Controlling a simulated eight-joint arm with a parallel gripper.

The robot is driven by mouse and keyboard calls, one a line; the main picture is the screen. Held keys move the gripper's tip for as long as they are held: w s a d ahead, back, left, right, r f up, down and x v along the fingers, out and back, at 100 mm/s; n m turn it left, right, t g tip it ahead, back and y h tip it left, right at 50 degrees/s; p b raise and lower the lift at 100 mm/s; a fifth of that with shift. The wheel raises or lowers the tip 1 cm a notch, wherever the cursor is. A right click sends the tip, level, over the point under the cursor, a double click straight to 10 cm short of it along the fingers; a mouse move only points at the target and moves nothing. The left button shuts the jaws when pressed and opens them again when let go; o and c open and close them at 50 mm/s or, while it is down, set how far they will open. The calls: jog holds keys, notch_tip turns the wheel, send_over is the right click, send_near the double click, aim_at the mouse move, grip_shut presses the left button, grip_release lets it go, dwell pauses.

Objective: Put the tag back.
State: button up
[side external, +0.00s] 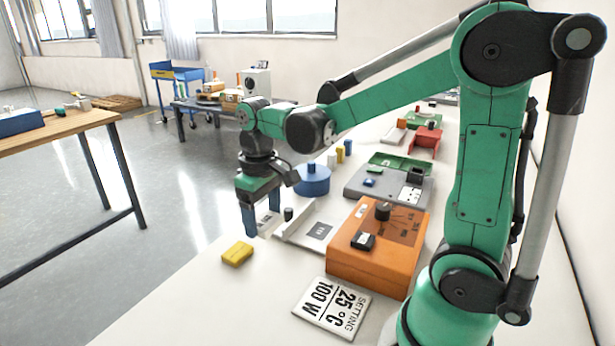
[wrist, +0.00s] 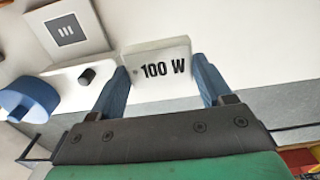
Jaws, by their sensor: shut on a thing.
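A white tag (wrist: 160,65) printed "100 W" sits between the two blue fingers of my gripper (wrist: 160,80) in the wrist view. In the side view my gripper (side external: 261,215) is shut on it and points down over the white table's left edge; the tag is hard to make out there. A white plate with a raised edge (side external: 303,228) bears a grey square (side external: 319,231), just right of my gripper. A sign (side external: 332,308) reading "SETTING 25 °C 100 W" lies at the front.
A yellow block (side external: 237,253) lies near the table edge. An orange box (side external: 370,262) with a black knob stands right of the plate. A small black cylinder (side external: 288,214) and a blue round piece (side external: 312,182) stand near my gripper. A grey device (side external: 385,189) is farther back.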

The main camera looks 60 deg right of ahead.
aim_at(269, 272)
notch_tip(269, 272, down, 10)
jog(key=shift+f, duration=0.2)
dwell(0.3)
jog(key=shift+f, duration=0.15)
jog(key=o, duration=1.3)
notch_tip(269, 272, up, 12)
jog(key=shift+s+r, duration=0.1)
jog(key=shift+r, duration=0.05)
jog(key=shift+s+a+r+t, duration=0.2)
jog(key=shift+a+t, duration=0.05)
jog(key=shift+t, duration=0.05)
jog(key=shift+s+a+r+t, duration=0.15)
jog(key=shift+s+a+t, duration=0.5)
jog(key=shift+t, duration=0.45)
jog(key=shift+s+a+r+t, duration=0.15)
jog(key=shift+s+a+t, duration=0.45)
jog(key=shift+t, duration=0.5)
jog(key=shift+s+a+r+t, duration=0.15)
jog(key=shift+s+a+t, duration=0.3)
jog(key=shift+a+t, duration=0.5)
